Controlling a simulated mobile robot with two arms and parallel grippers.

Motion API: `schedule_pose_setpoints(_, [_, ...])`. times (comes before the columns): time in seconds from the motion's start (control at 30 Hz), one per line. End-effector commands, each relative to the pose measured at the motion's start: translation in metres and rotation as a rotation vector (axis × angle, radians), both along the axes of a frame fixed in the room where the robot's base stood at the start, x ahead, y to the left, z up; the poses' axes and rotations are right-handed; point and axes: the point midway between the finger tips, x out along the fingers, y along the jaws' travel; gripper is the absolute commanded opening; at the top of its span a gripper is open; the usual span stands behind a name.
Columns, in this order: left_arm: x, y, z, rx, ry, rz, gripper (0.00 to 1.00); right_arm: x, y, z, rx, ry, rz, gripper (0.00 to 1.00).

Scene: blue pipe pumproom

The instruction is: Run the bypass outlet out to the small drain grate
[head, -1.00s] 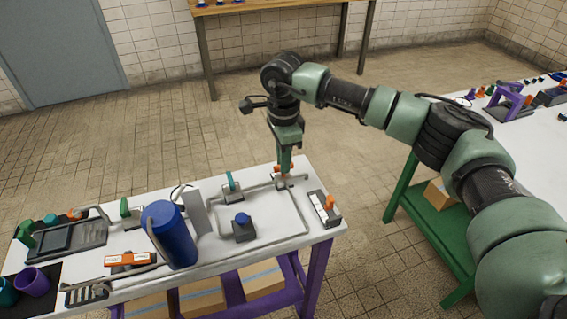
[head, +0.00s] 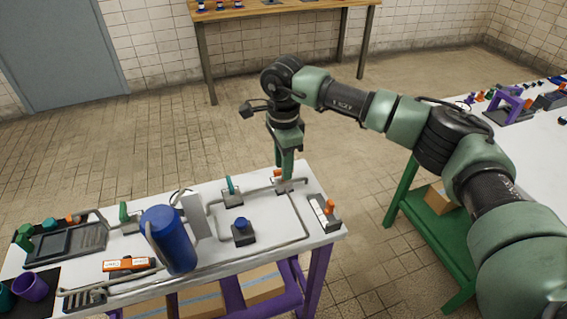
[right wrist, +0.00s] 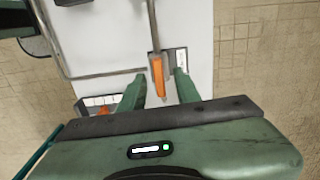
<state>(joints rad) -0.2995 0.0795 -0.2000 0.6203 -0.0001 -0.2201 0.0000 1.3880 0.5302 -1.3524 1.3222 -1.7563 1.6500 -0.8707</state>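My right gripper (head: 284,178) points down at the back right of the white table, over a valve with an orange handle (head: 276,173). In the right wrist view the orange handle (right wrist: 158,76) lies between the two spread fingers (right wrist: 160,88), with gaps at both sides. A grey pipe loop (head: 303,215) runs from this valve round to the front. A small slotted grey grate (head: 86,298) lies at the front left; a larger grey tray-like grate (head: 65,242) is behind it. I cannot read which outlet is the bypass. My left gripper is not in view.
A blue cylinder (head: 168,240) stands among the pipes. A teal-handled valve (head: 231,195), a blue-knobbed block (head: 242,231) and an orange-topped block with a label plate (head: 325,213) are near. Purple cup (head: 31,287) at left. A green-legged table (head: 400,195) stands right.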

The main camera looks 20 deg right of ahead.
Motion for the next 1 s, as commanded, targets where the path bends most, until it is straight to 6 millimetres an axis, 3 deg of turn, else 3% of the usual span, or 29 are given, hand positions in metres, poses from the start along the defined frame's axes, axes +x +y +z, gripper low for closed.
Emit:
schedule_pose_setpoints(0.17, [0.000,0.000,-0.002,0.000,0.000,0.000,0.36,0.000,0.001,0.012,0.001,-0.001,0.000,0.33])
schedule_pose_setpoints(0.53, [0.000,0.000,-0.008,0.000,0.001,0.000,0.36,0.000,0.000,0.070,0.000,-0.002,0.001,0.33])
schedule_pose_setpoints(1.0, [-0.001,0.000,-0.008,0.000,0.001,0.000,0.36,0.000,0.000,0.078,0.000,0.000,0.000,0.33])
